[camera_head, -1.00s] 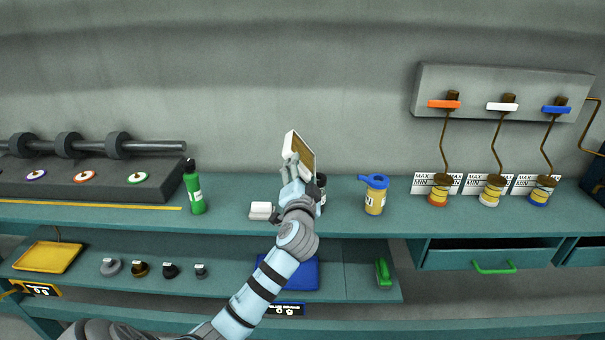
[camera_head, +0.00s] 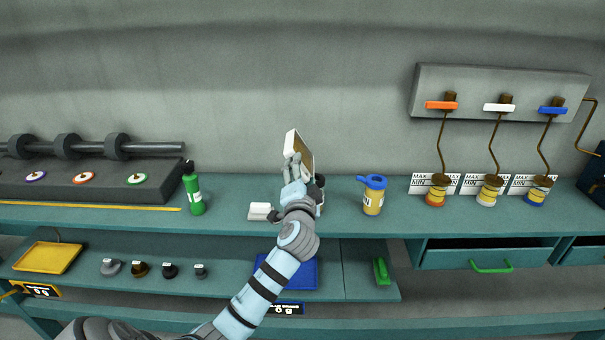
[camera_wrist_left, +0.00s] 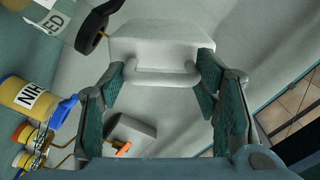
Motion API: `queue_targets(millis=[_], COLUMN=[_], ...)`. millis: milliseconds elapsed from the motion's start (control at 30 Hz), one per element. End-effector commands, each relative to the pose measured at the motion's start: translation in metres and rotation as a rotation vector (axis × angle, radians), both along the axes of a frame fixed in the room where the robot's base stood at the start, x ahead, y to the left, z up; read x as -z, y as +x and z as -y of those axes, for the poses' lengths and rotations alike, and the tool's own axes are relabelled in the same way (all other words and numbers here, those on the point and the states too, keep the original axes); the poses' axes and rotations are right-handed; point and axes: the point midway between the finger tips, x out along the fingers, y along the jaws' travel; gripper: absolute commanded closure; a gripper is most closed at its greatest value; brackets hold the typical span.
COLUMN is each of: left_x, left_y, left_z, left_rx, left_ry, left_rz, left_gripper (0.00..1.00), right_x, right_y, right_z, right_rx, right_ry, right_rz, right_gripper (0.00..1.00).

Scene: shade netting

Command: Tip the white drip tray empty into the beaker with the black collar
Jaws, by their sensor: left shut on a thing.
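The white drip tray (camera_head: 292,143) is up in the air above the bench, tipped steeply, with its brownish inner face turned to the right. My left gripper (camera_head: 292,167) is shut on its handle. In the left wrist view the tray (camera_wrist_left: 160,42) and its handle show between the fingers of the gripper (camera_wrist_left: 162,75). The beaker with the black collar (camera_head: 320,181) stands behind and just right of my left wrist, mostly hidden. Its dark collar (camera_wrist_left: 92,33) shows at the upper left of the left wrist view, close to the tray. My right gripper is out of view.
A yellow jar with a blue lid (camera_head: 373,196) stands to the right and a green bottle (camera_head: 193,191) to the left. A small white block (camera_head: 260,211) lies beside my wrist. Three taps with cups (camera_head: 489,190) are at the far right. The bench between is clear.

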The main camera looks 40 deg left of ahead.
Motion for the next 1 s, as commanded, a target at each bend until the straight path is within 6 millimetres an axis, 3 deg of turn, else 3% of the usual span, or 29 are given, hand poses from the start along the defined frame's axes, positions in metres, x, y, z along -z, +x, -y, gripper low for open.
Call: queue_targets(millis=[1000], left_x=[-0.005], left_y=[0.003], left_z=[0.004], left_rx=[0.001], left_ry=[0.091], left_rz=[-0.065], left_gripper=[0.94], right_x=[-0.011], right_y=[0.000], right_z=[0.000], right_rx=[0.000], right_ry=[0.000], right_rz=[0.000], right_gripper=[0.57])
